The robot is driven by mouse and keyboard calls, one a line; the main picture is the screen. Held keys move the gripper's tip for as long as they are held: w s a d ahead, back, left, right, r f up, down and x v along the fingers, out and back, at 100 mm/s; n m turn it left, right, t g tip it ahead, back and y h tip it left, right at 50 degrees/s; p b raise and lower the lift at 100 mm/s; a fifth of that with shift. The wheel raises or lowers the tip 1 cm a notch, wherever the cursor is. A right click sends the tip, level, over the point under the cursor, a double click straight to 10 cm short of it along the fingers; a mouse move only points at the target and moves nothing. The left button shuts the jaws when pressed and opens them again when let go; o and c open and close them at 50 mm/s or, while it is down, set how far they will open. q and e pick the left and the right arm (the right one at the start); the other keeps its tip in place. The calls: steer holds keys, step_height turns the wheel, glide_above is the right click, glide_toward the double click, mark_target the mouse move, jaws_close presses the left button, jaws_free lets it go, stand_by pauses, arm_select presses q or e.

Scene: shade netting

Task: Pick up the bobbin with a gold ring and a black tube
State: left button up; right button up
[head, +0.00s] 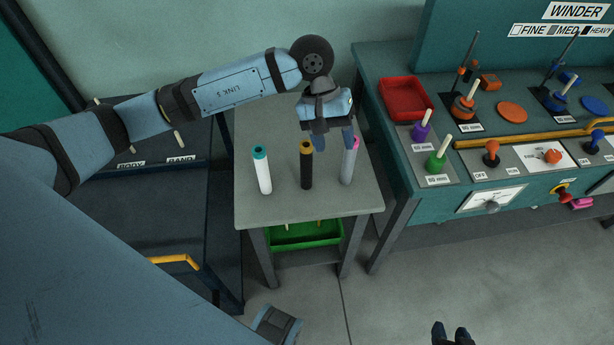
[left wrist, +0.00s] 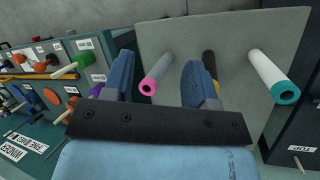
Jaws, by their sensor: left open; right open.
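The black bobbin with the gold ring (head: 306,168) stands upright in the middle of the small grey table (head: 258,212). In the left wrist view this bobbin (left wrist: 211,60) is mostly hidden behind one finger. My left gripper (head: 328,138) is open and empty above the table's back right, near the black and grey bobbins. In the left wrist view the grey bobbin with the pink ring (left wrist: 158,72) shows between its fingers (left wrist: 160,85). My right gripper (head: 450,333) is at the bottom edge, open and empty over the floor.
A white bobbin with a teal ring (head: 263,172) stands left of the black one; the grey, pink-ringed bobbin (head: 348,167) stands right. A green tray (head: 325,235) sits below the tabletop. The winder bench (head: 390,130) with a red tray (head: 405,95) is at the right.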

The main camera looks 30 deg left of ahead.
arm_select(q)
steer(key=w+a+r+m+t+y+b, duration=0.15)
steer(key=w+a+y, duration=0.25)
steer(key=a, duration=0.4)
step_height(320, 180, down, 14)
steer(key=shift+s+d+m+y+p, duration=0.2)
steer(key=shift+s+m+y+p, duration=0.1)
steer(key=shift+m+p, duration=0.15)
steer(key=shift+r, duration=0.15)
jaws_close()
